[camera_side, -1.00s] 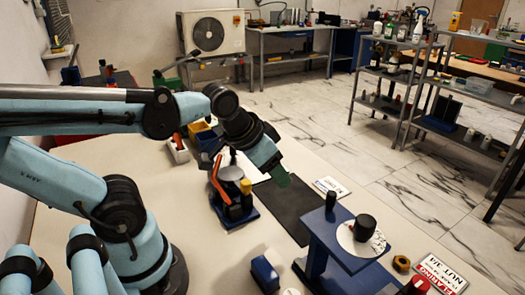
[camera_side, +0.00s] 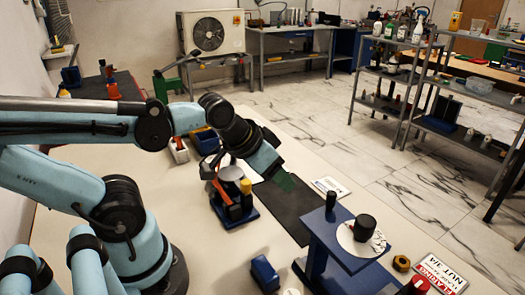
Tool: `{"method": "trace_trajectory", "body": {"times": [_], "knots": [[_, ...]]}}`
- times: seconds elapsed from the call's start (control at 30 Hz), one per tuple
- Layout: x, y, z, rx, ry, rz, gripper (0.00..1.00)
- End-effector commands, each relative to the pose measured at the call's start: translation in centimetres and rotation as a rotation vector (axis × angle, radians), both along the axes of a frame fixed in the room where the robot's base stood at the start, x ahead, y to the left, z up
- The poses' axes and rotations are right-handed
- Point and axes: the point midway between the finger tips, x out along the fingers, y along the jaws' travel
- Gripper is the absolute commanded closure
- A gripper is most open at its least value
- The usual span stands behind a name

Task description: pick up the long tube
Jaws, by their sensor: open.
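My gripper (camera_side: 284,181) hangs at the end of my pale blue arm, over the middle of the bench. I cannot clearly make out a long tube in this view. Below and left of the gripper stands a blue-based rig (camera_side: 236,217) with a round silver top, a yellow cylinder (camera_side: 246,194) and an orange-red bar (camera_side: 220,191) partly hidden by my wrist.
A blue stand (camera_side: 330,240) with a white dial and black knob stands front right. A blue block (camera_side: 265,273) lies at the front, and a sign (camera_side: 440,273) at the right. The dark mat (camera_side: 290,212) looks clear.

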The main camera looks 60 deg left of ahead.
Motion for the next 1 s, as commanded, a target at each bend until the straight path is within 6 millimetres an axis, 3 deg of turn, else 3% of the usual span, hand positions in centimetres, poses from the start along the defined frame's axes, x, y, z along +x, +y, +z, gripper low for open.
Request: {"method": "trace_trajectory", "body": {"times": [0.07,0.1,0.47,0.57,0.8,1.0], "knots": [[0.0,0.0,0.0,0.0,0.0,0.0,0.48],[0.0,0.0,0.0,0.0,0.0,0.0,0.54],[-0.1,0.7,0.0,-0.024,0.025,0.06,0.54],[-0.4,2.6,0.1,-0.094,0.095,0.229,0.54],[-3.2,8.9,0.9,-0.335,0.333,0.921,0.54],[-5.6,11.9,1.7,-0.453,0.455,1.365,0.54]]}}
